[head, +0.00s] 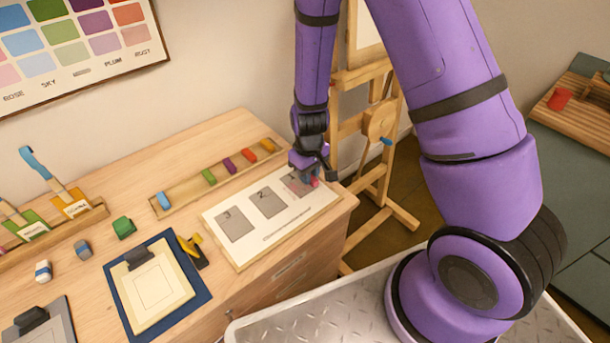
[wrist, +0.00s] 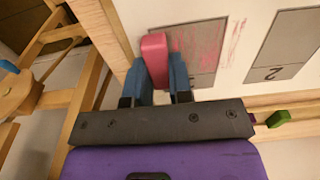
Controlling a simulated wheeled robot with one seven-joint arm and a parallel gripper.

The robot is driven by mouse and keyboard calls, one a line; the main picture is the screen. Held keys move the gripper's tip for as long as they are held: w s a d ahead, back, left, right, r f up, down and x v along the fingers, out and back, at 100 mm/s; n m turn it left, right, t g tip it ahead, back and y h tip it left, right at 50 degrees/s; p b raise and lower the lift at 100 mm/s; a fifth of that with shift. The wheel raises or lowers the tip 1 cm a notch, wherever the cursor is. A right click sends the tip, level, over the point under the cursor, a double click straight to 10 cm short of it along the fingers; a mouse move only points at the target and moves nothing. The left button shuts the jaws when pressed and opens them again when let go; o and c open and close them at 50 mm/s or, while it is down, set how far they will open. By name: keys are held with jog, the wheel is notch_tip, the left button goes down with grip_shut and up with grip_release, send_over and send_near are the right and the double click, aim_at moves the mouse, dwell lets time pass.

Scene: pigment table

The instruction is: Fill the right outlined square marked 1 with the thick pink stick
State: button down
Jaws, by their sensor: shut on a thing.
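The thick pink stick (wrist: 154,52) is held between the two fingers of my gripper (wrist: 166,80), which is shut on it. In the head view the pink stick (head: 314,182) shows just below my gripper (head: 306,172), over the right end of the white sheet. The right outlined square marked 1 (wrist: 208,46) carries patchy pink strokes with grey showing between them. It also shows in the head view (head: 295,187), partly covered by my gripper. The stick is at the square's outer edge; I cannot tell whether its tip touches the sheet.
The sheet (head: 250,246) also has grey squares marked 2 (head: 268,202) and 3 (head: 236,225). A wooden tray (head: 188,194) with several coloured sticks lies behind it. A wooden easel (head: 370,125) stands right of the table. A blue clipboard (head: 118,290) lies at the left.

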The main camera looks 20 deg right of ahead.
aim_at(292, 190)
jog(key=shift+s+a+r, duration=0.1)
jog(key=shift+s+a, duration=0.15)
jog(key=shift+a, duration=0.4)
jog(key=shift+s+a, duration=0.2)
jog(key=shift+a, duration=0.45)
jog(key=shift+s+a, duration=0.25)
jog(key=shift+a, duration=0.45)
jog(key=shift+s+a, duration=0.2)
jog(key=shift+a, duration=0.45)
jog(key=shift+r, duration=3.45)
